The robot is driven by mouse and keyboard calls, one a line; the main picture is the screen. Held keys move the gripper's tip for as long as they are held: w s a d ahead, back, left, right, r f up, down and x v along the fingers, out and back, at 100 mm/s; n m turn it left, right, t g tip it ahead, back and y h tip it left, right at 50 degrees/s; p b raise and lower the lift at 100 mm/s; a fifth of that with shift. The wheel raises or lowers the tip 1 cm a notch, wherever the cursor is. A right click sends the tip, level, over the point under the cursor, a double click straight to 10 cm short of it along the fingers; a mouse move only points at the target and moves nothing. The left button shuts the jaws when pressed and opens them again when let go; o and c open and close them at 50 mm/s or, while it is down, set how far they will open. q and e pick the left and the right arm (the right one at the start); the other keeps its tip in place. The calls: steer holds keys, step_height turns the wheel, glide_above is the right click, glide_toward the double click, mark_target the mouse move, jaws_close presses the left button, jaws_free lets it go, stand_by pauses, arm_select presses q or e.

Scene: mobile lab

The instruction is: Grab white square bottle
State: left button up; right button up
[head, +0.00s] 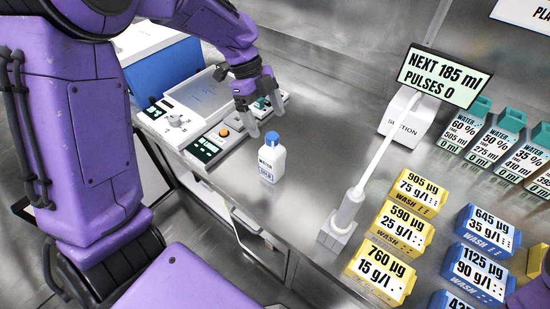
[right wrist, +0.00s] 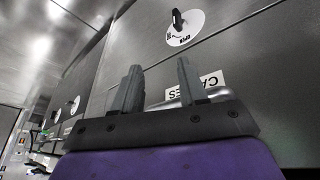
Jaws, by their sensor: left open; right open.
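The white square bottle (head: 271,160) with a blue cap stands upright on the steel bench in the head view. My left gripper (head: 262,122) is open and empty, just behind and above the bottle, with its fingers apart from it. My right gripper (right wrist: 158,85) shows in the right wrist view with its two grey fingers apart and nothing between them. It faces a grey cabinet front, and the bottle is not in that view.
A balance-like device (head: 185,115) stands behind the bottle at left. A suction stand (head: 345,215) and yellow wash boxes (head: 403,227) are to the right, with blue wash boxes (head: 487,230) beyond. Bare bench lies right of the bottle. The bench's front edge is close.

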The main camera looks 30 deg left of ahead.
mark_target(275, 146)
arm_select(q)
steer(key=x, duration=0.2)
steer(key=p+x, duration=0.1)
steer(key=x, duration=0.2)
steer(key=s+x, duration=0.1)
steer(key=x, duration=0.2)
steer(key=shift+w+d+f, duration=0.1)
steer(key=shift+d+f, duration=0.1)
steer(key=shift+f, duration=0.2)
jaws_close()
